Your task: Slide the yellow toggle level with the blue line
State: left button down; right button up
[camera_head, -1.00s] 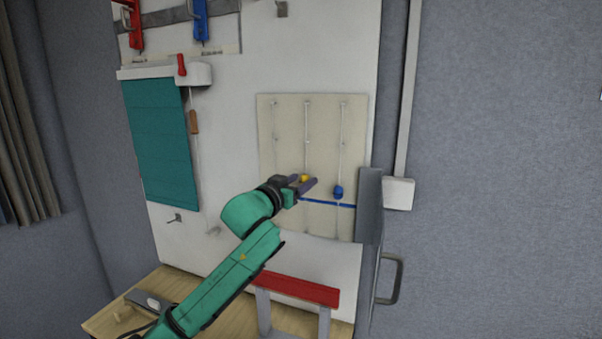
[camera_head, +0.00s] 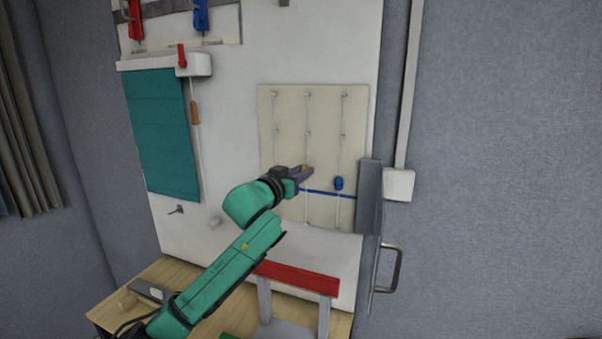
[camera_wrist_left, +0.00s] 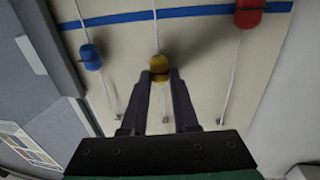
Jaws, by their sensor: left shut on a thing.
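The yellow toggle (camera_head: 303,168) sits on the middle cord of the beige panel (camera_head: 289,110). My left gripper (camera_head: 306,172) is shut on it; the left wrist view shows the toggle (camera_wrist_left: 159,65) between the fingertips (camera_wrist_left: 160,76). The blue line (camera_head: 330,193) crosses the panel just below the toggle in the head view. In the wrist view, which is turned over, the line (camera_wrist_left: 120,18) is above the toggle, with a gap between. My right gripper is not in view.
The blue toggle (camera_head: 338,183) hangs on the right cord, near the line. A red toggle (camera_wrist_left: 249,14) shows on the third cord in the wrist view, at the line. A grey panel with a handle (camera_head: 391,268) stands right of the board; a red-topped stand (camera_head: 297,278) is below.

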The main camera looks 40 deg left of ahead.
aim_at(309, 188)
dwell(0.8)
pick_arm(q)
notch_tip(309, 188, down, 6)
jog(key=b, duration=0.4)
jog(key=shift+f, duration=0.15)
jog(key=c, duration=0.6)
grip_release()
jog(key=shift+c, duration=0.2)
